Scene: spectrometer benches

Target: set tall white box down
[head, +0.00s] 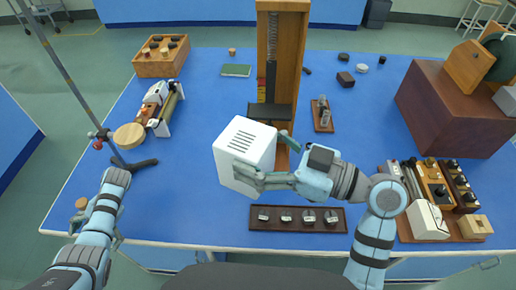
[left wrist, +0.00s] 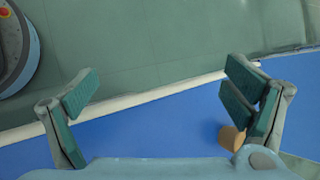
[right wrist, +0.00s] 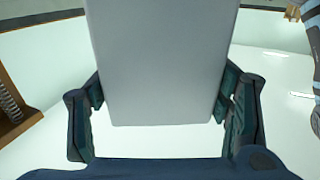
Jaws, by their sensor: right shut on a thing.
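The tall white box (head: 243,150) with dark slots on its upper face is near the middle of the blue table in the head view. My right gripper (head: 262,162) is shut on it from the right. The box looks tilted. I cannot tell whether its lower end touches the table. In the right wrist view the box (right wrist: 160,60) fills the space between the fingers (right wrist: 165,110). My left gripper (left wrist: 165,100) is open and empty in the left wrist view, near the table's front edge.
A wooden stand with a spring (head: 295,50) rises just behind the box. A dark strip with several small weights (head: 260,226) lies in front. A rod stand with a round wooden disc (head: 129,136) is at left. Clear blue table (head: 190,195) lies left of the box.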

